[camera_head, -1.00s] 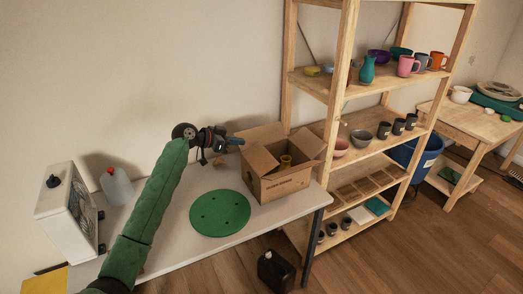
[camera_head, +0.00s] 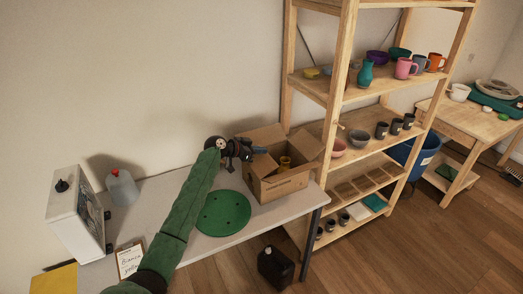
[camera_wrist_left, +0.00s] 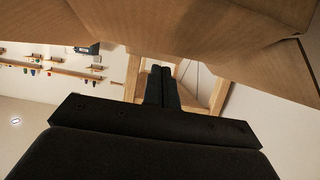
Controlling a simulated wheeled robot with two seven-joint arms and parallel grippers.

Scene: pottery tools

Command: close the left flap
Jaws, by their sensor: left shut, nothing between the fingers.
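An open cardboard box (camera_head: 285,185) stands on the table with a yellowish item (camera_head: 285,163) inside. Its right flap (camera_head: 306,148) and back flap (camera_head: 262,135) stand up and outward. The left flap (camera_head: 262,166) also stands up, partly hidden near my gripper. My left gripper (camera_head: 263,150) is shut and empty, its tips at the box's left side by the left flap. In the left wrist view the shut fingers (camera_wrist_left: 162,72) point ahead just under a large sheet of cardboard (camera_wrist_left: 180,22); I cannot tell if they touch it. My right gripper is not in view.
A green round mat (camera_head: 223,213) lies left of the box. A white device (camera_head: 75,215), a bottle (camera_head: 122,188) and a clipboard (camera_head: 130,260) are farther left on the table (camera_head: 150,210). A wooden shelf (camera_head: 337,85) stands close on the right.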

